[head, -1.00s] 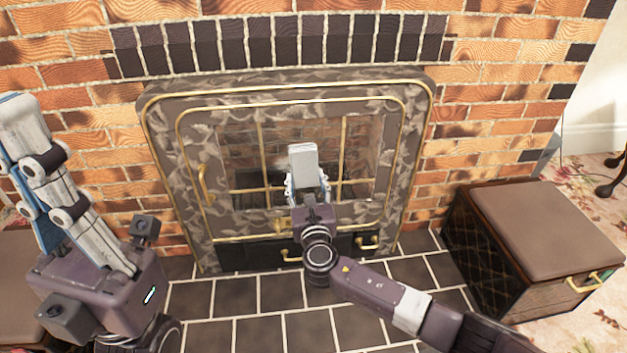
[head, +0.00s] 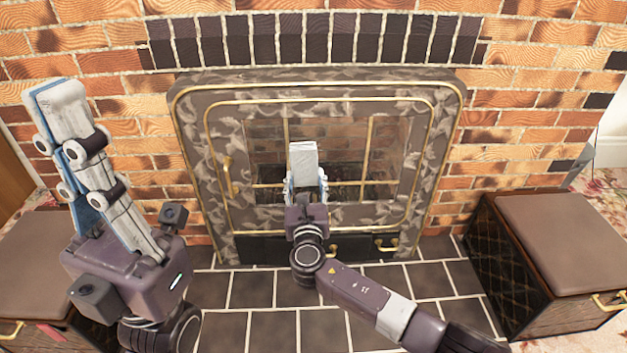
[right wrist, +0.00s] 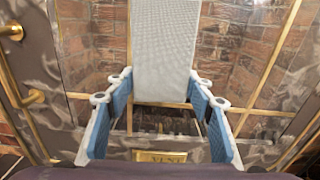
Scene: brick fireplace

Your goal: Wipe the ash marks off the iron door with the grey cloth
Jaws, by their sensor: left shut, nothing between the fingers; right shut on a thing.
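The iron door (head: 229,135) fills the fireplace, mottled grey-brown with gold trim and a glass pane. Pale, leaf-like patches cover its frame; I cannot tell ash marks from pattern. My right gripper (head: 305,182) is shut on the grey cloth (head: 303,156), which looks like a pale, flat-sided pad held upright before the glass. In the right wrist view the cloth (right wrist: 165,50) stands up beyond the blue-lined fingers (right wrist: 163,88). I cannot tell whether it touches the door. My left gripper (head: 62,98) is shut and empty, raised at the left, away from the door.
A gold handle (head: 226,176) sticks out on the door's left side. A brown-topped box stool (head: 560,240) stands at the right, another (head: 30,265) at the left. The dark tiled hearth (head: 250,290) is clear in front. Brick wall surrounds the door.

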